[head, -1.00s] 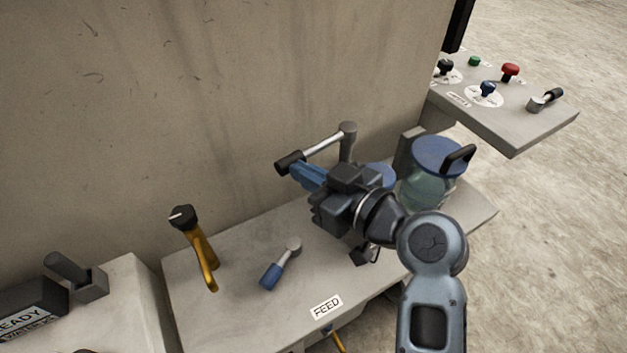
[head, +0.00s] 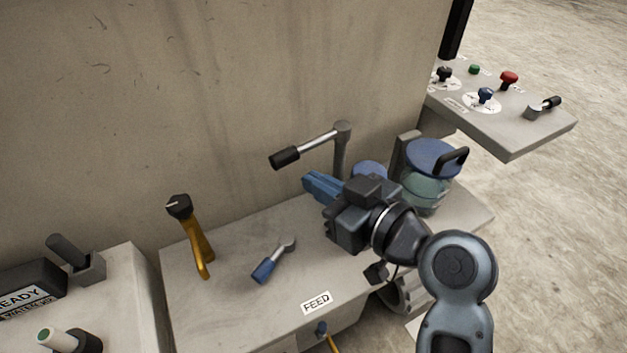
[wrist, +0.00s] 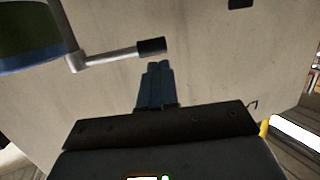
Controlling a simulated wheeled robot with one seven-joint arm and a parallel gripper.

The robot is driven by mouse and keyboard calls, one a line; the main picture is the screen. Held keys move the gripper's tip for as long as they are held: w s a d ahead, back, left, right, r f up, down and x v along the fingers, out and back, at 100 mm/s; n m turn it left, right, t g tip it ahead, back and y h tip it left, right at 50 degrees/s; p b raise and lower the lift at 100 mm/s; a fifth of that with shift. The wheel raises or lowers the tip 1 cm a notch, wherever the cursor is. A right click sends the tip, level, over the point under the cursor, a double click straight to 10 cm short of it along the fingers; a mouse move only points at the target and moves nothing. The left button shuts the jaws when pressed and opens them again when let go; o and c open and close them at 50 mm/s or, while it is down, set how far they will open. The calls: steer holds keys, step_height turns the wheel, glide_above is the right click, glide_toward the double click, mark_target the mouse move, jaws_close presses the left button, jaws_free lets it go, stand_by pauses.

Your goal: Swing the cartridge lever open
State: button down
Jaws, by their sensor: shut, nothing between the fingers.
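A lever with a metal arm and black grip (head: 285,158) sits on top of a grey post (head: 341,150) at the back of the bench. No label on it is visible, so I cannot confirm that it is the cartridge lever. Its arm points left in the head view. My gripper (head: 310,185) has its blue fingers shut and empty, below and right of the black grip and apart from it in the picture. In the wrist view the grip (wrist: 151,46) lies just beyond the fingertips (wrist: 158,65). My gripper body hides the post's foot.
A blue-lidded jar (head: 430,160) with a black handle stands right of the post. A wall (head: 200,90) rises behind. A control shelf (head: 510,145) juts out at right.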

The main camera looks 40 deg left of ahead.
steer(key=s+b+v, duration=0.1)
steer(key=v, duration=0.7)
steer(key=shift+w+d, duration=0.1)
steer(key=d+f+m+t+h, duration=0.4)
steer(key=d+f+m+t, duration=0.25)
steer(key=d+f, duration=0.5)
steer(key=s+d+f+m+t+h, duration=0.2)
steer(key=s+d+m+h, duration=0.1)
steer(key=d, duration=0.4)
steer(key=s+d+f+m+t+h, duration=0.1)
steer(key=s+d+f+m+h, duration=0.1)
steer(key=s+d+m, duration=0.3)
steer(key=s+d+r+t+h, duration=0.2)
steer(key=s+d+h, duration=0.2)
steer(key=s+d, duration=0.55)
steer(key=s+d+r+m+t+h, duration=0.1)
steer(key=s+d+r+m+h, duration=0.1)
steer(key=s+r, duration=0.5)
steer(key=shift+s+d+t+h, duration=0.35)
steer(key=shift+s+d+h, duration=0.05)
steer(key=shift+s, duration=0.25)
